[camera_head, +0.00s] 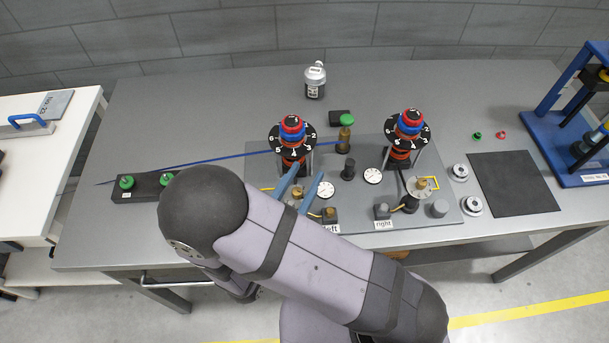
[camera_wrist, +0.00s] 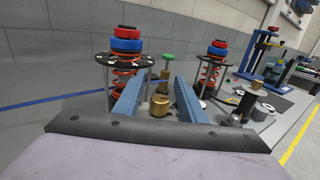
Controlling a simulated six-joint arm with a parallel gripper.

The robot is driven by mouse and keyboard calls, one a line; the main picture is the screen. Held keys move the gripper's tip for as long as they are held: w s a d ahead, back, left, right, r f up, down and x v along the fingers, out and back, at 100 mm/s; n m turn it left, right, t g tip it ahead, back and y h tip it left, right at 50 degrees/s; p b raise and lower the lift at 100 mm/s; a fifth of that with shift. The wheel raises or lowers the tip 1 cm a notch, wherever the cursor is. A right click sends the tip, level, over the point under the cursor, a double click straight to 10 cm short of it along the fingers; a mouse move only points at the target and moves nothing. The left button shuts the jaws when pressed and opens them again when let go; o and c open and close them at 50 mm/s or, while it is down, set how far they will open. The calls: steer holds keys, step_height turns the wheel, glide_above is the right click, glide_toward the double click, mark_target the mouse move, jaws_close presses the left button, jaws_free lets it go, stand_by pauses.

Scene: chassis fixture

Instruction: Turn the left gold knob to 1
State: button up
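The left gold knob (camera_head: 297,193) is partly hidden by my gripper (camera_head: 308,170) in the head view. In the wrist view a gold knob (camera_wrist: 158,106) shows low between the two blue fingers of my gripper (camera_wrist: 161,76). The fingers are spread, with a clear gap between them. I see no finger clearly closed on the knob; light contact cannot be told. The knob's dial marks are hidden, so its setting cannot be read. The "left" label (camera_head: 331,229) is at the fixture's front edge.
The left spring tower (camera_head: 292,135) stands just behind my gripper, the right one (camera_head: 408,130) farther right. A green-topped brass post (camera_head: 345,138) and white gauges (camera_head: 326,190) are close by. The right gold knob (camera_head: 422,184) sits on a dial. The left tabletop is mostly clear.

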mark_target(289, 203)
steer(key=shift+b+v, duration=1.05)
steer(key=shift+v, duration=2.35)
steer(key=shift+r, duration=0.1)
